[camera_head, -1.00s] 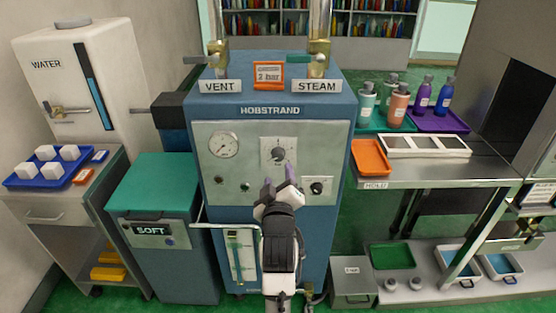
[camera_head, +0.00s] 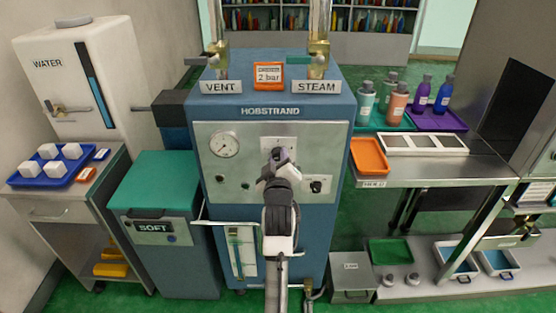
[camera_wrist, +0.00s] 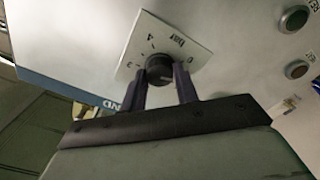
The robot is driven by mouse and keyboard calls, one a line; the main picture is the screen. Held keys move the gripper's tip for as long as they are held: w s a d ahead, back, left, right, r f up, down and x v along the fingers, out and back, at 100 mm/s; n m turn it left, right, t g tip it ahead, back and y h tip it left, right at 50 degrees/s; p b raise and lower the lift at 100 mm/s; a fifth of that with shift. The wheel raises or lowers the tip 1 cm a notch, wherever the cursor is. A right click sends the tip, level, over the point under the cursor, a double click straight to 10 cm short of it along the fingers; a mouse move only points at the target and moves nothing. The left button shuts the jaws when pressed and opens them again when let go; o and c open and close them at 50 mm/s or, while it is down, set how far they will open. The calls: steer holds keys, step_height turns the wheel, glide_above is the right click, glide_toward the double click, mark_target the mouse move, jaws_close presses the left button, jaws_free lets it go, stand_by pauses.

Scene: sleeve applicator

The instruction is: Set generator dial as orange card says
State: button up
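The orange card (camera_head: 269,75) stands on top of the blue Hobstrand generator (camera_head: 262,99) and reads "2 bar". The generator's dial is a dark round knob (camera_wrist: 159,68) on a pale square plate (camera_wrist: 176,38) with scale marks; the plate's top edge shows in the head view (camera_head: 278,142). My gripper (camera_wrist: 160,76) has one finger on each side of the knob, close against it, and appears shut on it. In the head view my gripper (camera_head: 279,158) hides the knob. The knob's pointer setting cannot be read.
A round gauge (camera_head: 224,145) is left of the dial, and a smaller black knob (camera_head: 316,186) is at lower right. Two round buttons (camera_wrist: 293,18) (camera_wrist: 297,69) show beside the plate. A steel bench (camera_head: 440,174) stands to the right.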

steer(key=c, duration=0.4)
steer(key=shift+m, duration=0.3)
steer(key=m, duration=0.4)
steer(key=shift+m, duration=0.3)
steer(key=m+b, duration=0.1)
steer(key=m, duration=1)
steer(key=shift+b, duration=0.3)
steer(key=m, duration=0.4)
steer(key=shift+m+b, duration=0.3)
steer(key=shift+b, duration=0.05)
steer(key=shift+d, duration=0.1)
